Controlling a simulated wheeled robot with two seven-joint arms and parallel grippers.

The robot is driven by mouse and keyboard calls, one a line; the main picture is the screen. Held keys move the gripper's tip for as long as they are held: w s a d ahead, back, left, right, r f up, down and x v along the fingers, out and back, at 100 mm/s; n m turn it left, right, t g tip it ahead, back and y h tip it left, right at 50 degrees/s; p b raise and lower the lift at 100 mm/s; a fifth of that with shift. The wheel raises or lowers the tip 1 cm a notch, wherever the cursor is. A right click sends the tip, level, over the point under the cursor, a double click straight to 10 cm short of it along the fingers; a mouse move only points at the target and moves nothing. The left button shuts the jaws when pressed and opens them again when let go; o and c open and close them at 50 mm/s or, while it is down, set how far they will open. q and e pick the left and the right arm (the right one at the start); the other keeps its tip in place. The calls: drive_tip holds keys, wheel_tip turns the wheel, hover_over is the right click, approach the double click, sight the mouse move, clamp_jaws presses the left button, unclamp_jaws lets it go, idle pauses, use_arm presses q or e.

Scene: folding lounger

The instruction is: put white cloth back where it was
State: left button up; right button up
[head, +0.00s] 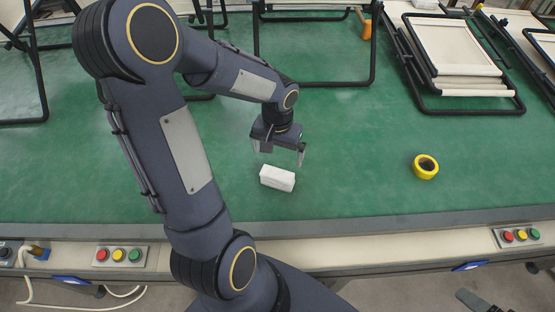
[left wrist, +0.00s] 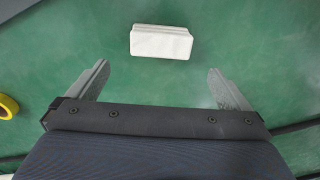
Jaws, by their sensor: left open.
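The white cloth (head: 277,178) is a small folded block on the green tabletop, near the front edge. In the left wrist view the white cloth (left wrist: 161,42) lies beyond the fingertips, between their lines and clear of both. My left gripper (head: 279,150) is open and empty, just behind the cloth in the head view. Its two fingers also show apart in the left wrist view (left wrist: 158,78), with only green surface between them. My right gripper is in neither view.
A yellow tape roll (head: 425,167) lies to the right on the green table (head: 350,185). Black folding frames (head: 314,45) stand at the back. A folded lounger with cream panels (head: 460,55) lies at the back right. Button boxes (head: 119,255) line the front edge.

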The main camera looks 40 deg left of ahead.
use_arm(q)
drive_tip(key=s+d+r+m+t+h, duration=0.2)
drive_tip(key=s+d+r+t, duration=0.3)
drive_tip(key=s+d+r, duration=0.5)
drive_tip(key=s+r+h, duration=0.1)
drive_tip(key=s+r, duration=0.1)
drive_tip(key=s, duration=0.1)
drive_tip(key=shift+d+r+t+h, duration=0.15)
drive_tip(key=shift+r+t+h, duration=0.15)
drive_tip(key=shift+r+h, duration=0.1)
